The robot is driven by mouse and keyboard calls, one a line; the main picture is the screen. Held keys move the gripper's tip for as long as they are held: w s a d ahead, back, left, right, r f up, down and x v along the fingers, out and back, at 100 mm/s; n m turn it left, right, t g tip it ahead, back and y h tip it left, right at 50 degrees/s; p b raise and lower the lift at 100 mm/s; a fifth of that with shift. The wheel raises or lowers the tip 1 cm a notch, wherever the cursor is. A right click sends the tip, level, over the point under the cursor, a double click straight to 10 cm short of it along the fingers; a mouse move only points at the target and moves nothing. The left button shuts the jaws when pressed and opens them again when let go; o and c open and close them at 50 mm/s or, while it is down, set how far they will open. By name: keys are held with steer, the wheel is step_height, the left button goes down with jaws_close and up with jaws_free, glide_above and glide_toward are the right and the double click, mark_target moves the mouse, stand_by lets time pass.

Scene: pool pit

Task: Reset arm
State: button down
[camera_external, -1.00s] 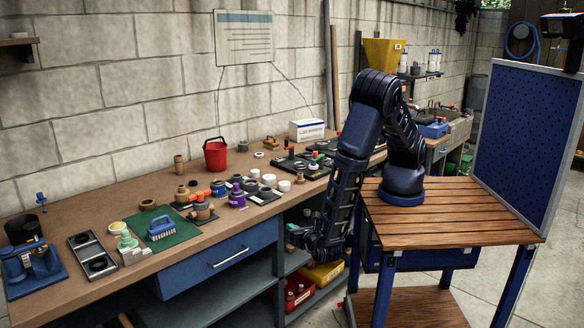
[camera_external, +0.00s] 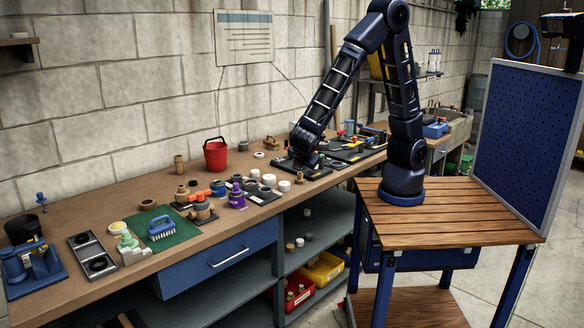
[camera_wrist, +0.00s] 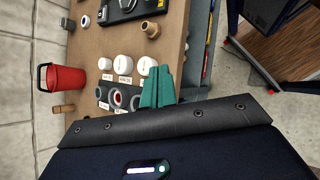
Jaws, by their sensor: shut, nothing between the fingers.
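My gripper (camera_wrist: 158,86) shows two teal fingers pressed together in the wrist view, with nothing between them. In the external view my arm is raised from its base on the wooden cart (camera_external: 440,222) and bends down to the left. Its dark end (camera_external: 303,150) is over the back part of the workbench (camera_external: 120,222), by the black trays. The fingertips cannot be made out there. In the wrist view the fingers are near white caps (camera_wrist: 124,64) and dark rings (camera_wrist: 118,97); I cannot tell if they touch anything.
A red bucket (camera_external: 215,154) stands by the wall, left of my arm's end. A purple bottle (camera_external: 237,196), several fittings and a green mat (camera_external: 168,232) crowd the bench. A blue pegboard (camera_external: 528,140) stands at the cart's right. Red and yellow bins (camera_external: 323,267) sit on the lower shelf.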

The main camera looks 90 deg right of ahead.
steer(key=s+d+r+m+t+y, duration=0.2)
steer(key=s+d+r+m+y, duration=0.2)
steer(key=s+r, duration=0.5)
steer(key=s+d+r+m+t+y, duration=0.3)
steer(key=s+d+r+m+y, duration=0.2)
steer(key=s+r+m, duration=0.2)
steer(key=s+v, duration=0.1)
steer(key=v, duration=0.3)
